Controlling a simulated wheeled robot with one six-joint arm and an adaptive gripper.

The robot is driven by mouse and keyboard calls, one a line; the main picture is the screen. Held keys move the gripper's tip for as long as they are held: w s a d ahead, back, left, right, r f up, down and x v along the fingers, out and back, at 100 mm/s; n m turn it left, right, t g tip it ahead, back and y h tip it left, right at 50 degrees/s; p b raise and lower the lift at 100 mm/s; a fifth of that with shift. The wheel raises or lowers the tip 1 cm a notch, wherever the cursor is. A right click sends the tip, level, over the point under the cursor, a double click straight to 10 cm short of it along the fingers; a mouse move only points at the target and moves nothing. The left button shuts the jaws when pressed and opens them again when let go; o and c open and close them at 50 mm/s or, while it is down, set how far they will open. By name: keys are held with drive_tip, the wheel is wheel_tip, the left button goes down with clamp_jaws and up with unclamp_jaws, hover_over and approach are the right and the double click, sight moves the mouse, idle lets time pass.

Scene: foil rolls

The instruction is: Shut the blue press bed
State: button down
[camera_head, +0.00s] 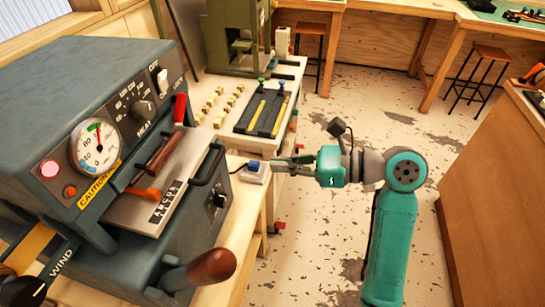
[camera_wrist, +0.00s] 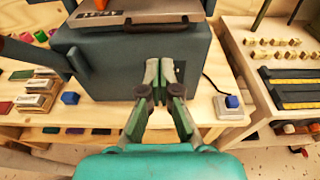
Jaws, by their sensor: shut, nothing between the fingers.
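The blue-grey press (camera_head: 70,110) stands at the left in the head view, with a round gauge and dials on its upper housing. Its bed, a flat metal plate (camera_head: 136,212) with a label, juts out below the housing and has a black bar handle (camera_head: 207,163) along its front. In the wrist view the handle (camera_wrist: 155,20) crosses the top, above the press's front face (camera_wrist: 115,65). My gripper (camera_head: 275,163) is shut and empty. In the wrist view its fingertips (camera_wrist: 158,72) are below the handle, before the front face; contact with the face cannot be told.
A small box with a blue button (camera_head: 254,167) sits on the bench beside the press, corded, right of my gripper in the wrist view (camera_wrist: 232,102). A lever with a brown knob (camera_head: 212,266) sticks out low in front. A black tray (camera_head: 262,112) lies behind. Floor is open rightward.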

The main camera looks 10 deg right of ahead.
approach(201, 158)
drive_tip(key=a+f, duration=0.2)
drive_tip(key=a, duration=0.1)
drive_tip(key=shift+w+d, duration=0.1)
drive_tip(key=shift+w, duration=0.35)
drive_tip(key=x, duration=0.2)
drive_tip(key=r+x, duration=0.1)
drive_tip(key=x, duration=0.1)
drive_tip(key=shift+w+a, duration=0.15)
drive_tip(key=shift+a, duration=0.15)
